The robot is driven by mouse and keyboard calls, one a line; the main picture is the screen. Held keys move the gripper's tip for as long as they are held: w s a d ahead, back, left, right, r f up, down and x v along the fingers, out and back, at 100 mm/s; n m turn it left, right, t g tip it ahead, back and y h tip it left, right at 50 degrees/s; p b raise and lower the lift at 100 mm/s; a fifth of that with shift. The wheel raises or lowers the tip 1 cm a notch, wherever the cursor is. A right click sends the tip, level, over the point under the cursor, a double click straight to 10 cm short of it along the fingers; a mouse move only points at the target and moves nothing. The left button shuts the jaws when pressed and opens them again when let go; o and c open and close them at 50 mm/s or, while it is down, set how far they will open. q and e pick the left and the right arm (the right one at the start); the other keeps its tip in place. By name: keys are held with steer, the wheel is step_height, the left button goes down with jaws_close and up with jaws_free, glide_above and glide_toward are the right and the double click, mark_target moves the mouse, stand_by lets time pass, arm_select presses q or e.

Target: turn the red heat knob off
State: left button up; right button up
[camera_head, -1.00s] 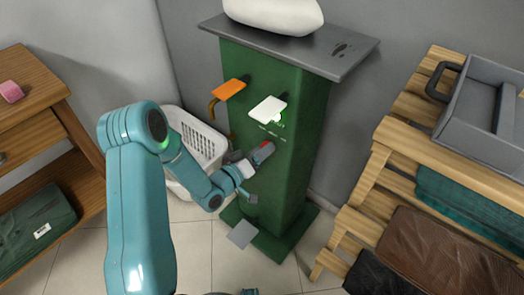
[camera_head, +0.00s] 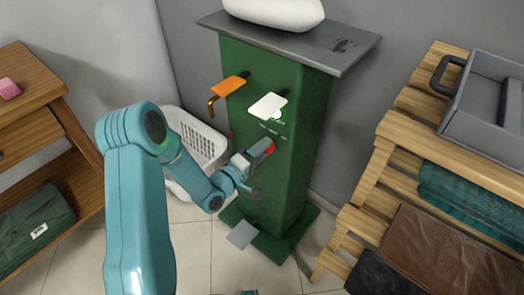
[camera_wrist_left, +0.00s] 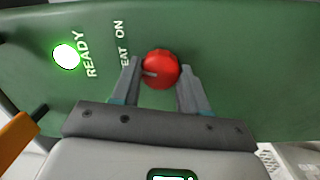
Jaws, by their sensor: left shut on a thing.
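The red heat knob (camera_wrist_left: 160,69) sits on the front of a green column (camera_wrist_left: 235,60). It is round, with a pale pointer mark toward the left in the left wrist view. In the head view the knob (camera_head: 270,147) is mostly hidden behind my left gripper (camera_head: 264,160). My left gripper (camera_wrist_left: 161,90) is shut on the knob, one finger on each side of it. A label partly hidden by a finger reads "EAT ON" beside the knob. A bright green-white light (camera_wrist_left: 67,56) glows by the word "READY".
An orange lever (camera_head: 229,86) and a white plate (camera_head: 268,107) stick out above the knob. A grey pedal (camera_head: 242,235) is low on the column. A white basket (camera_head: 205,139) stands to the left, a wooden rack (camera_head: 400,150) to the right.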

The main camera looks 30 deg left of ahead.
arm_select(q)
steer(key=n, duration=0.6)
steer(key=n+y, duration=0.1)
steer(key=n, duration=0.4)
steer(key=shift+d+f+n+t, duration=0.1)
steer(key=shift+f+n+t, duration=0.1)
steer(key=shift+n+t, duration=0.15)
steer(key=shift+n, duration=0.25)
steer(key=o, duration=1.1)
steer(key=shift+c, duration=0.2)
steer(key=shift+s, duration=0.1)
steer(key=s+a+f+p, duration=0.1)
steer(key=s, duration=1.5)
steer(key=shift+a+p, duration=0.15)
steer(key=shift+p, duration=0.15)
